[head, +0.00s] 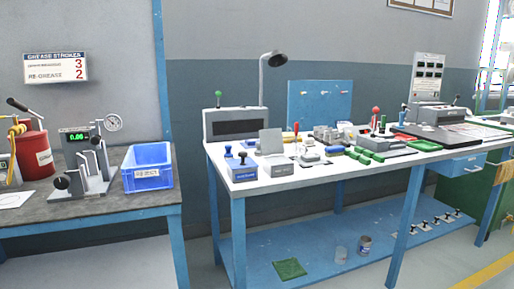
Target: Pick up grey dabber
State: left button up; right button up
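Neither of my grippers is in view. I cannot pick out the grey dabber with certainty at this distance. Small tools crowd the left part of the white-topped bench (340,172). A blue-labelled grey box (241,173) there has dark blue knobbed tools (228,152) at its top. Right of it is a grey box with a dark label (284,170), with a grey upright panel (271,141) behind it. A tool with a red handle (296,129) and a low grey device (309,155) stand further right.
The left bench (95,216) holds a red can (34,154), a gauge stand with a green display (76,136) and a blue bin (147,178). Floor (205,270) shows between the benches.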

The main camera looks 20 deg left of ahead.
aim_at(257, 153)
jog(key=i+l+u, duration=0.25)
jog(key=i+l, duration=0.45)
jog(key=l, duration=0.1)
